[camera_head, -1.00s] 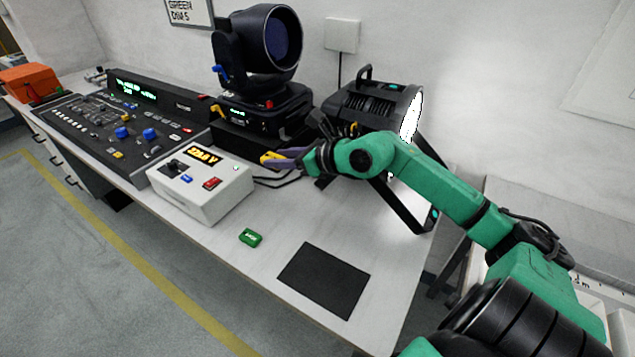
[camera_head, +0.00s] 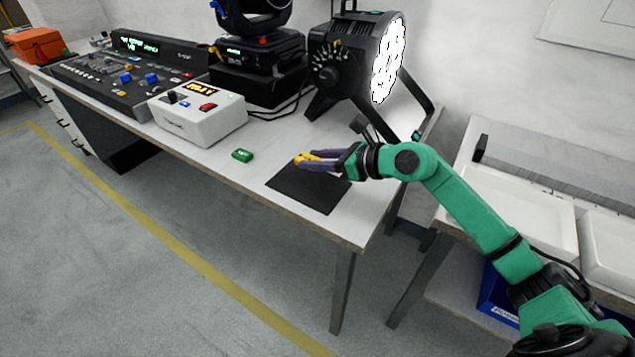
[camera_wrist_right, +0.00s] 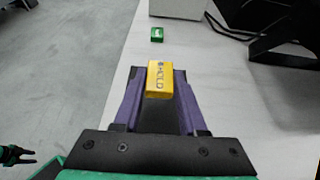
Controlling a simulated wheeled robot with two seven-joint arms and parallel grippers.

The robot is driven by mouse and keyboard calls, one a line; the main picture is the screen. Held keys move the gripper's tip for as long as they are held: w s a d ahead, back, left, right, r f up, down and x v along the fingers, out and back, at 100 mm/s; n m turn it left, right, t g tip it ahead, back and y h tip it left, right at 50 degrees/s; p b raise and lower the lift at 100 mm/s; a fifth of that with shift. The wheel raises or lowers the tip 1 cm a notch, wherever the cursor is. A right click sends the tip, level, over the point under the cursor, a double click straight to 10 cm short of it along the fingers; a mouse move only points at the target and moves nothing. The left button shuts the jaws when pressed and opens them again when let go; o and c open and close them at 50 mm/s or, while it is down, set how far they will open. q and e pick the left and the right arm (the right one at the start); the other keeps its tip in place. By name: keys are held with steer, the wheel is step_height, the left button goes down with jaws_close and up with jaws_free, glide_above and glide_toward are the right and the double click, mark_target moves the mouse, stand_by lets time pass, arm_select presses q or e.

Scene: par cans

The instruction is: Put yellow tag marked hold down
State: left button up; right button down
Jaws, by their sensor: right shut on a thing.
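The yellow tag marked HOLD (camera_wrist_right: 159,78) is between the purple fingers of my right gripper (camera_wrist_right: 158,95). In the head view the tag (camera_head: 302,159) shows as a small yellow piece at the tips of my right gripper (camera_head: 318,160). The gripper is shut on it, over the dark mat (camera_head: 306,190) on the table. I cannot tell how far above the mat the tag is. A black gripper (camera_wrist_right: 16,155) shows at the lower left of the right wrist view, apparently my left one; its jaw state is unclear.
A green tag (camera_head: 242,155) lies left of the mat. Behind it stand a white box with a display (camera_head: 198,118) and a lit lamp (camera_head: 352,62) with a black stand. The table's front edge is close to the mat. White trays (camera_head: 520,212) are at right.

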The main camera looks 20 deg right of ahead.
mark_target(316, 187)
arm_select(q)
steer(key=shift+s+f+b, duration=0.3)
steer(key=shift+s+f, duration=0.15)
arm_select(e)
step_height(316, 187, down, 6)
steer(key=shift+f, duration=0.1)
steer(key=shift+f, duration=0.15)
steer(key=shift+c, duration=2.3)
jaws_free()
arm_select(q)
steer(key=shift+f, duration=0.15)
arm_select(e)
steer(key=shift+r, duration=0.3)
steer(key=b+v, duration=0.1)
steer(key=v, duration=0.9)
steer(key=shift+s+d+r, duration=0.1)
steer(key=shift+s+d, duration=0.1)
steer(key=shift+s, duration=0.1)
arm_select(q)
steer(key=shift+f, duration=0.55)
arm_select(e)
steer(key=shift+s+d+r, duration=0.25)
steer(key=shift+s+d, duration=0.1)
steer(key=shift+s, duration=0.05)
